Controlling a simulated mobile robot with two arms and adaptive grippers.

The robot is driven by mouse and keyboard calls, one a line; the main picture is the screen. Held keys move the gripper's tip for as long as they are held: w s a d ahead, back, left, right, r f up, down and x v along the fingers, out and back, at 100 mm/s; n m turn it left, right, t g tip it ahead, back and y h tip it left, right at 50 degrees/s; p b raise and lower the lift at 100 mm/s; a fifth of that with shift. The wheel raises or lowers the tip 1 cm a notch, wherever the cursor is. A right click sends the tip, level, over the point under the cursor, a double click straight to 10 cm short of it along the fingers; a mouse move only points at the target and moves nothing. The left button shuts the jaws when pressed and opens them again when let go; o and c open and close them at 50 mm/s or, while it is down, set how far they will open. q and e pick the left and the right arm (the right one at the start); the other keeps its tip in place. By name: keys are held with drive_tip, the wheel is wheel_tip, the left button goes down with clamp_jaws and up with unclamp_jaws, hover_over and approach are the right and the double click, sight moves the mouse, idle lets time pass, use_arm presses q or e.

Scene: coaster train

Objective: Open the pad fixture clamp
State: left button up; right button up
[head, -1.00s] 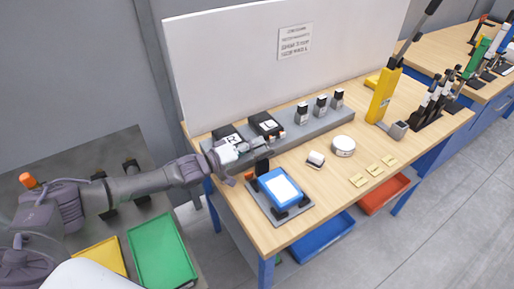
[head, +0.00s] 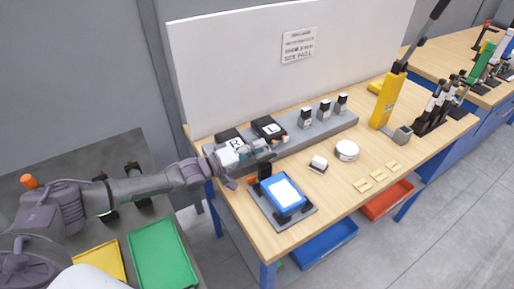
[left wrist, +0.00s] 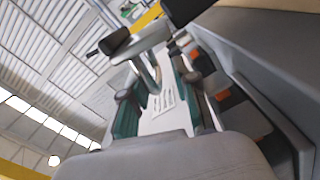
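The pad fixture is a blue block with a white top (head: 284,193) on a dark grey base plate (head: 290,222), near the front left of the wooden table. Its upright black clamp part (head: 265,171) stands at the back left of the block. My left gripper (head: 262,157) is just behind and above this part; I cannot tell whether they touch. Its fingers are small and overlap the bench items, so their opening is unclear. The left wrist view shows black-tipped parts and metal rods close up, without settling this. My right gripper is not in view.
A grey rail (head: 335,124) with several black blocks lies behind the gripper. A yellow lever press (head: 385,100) stands farther right.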

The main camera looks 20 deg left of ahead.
use_arm(q)
drive_tip(key=shift+s, duration=0.1)
drive_tip(key=v, duration=1.2)
drive_tip(key=shift+r, duration=0.1)
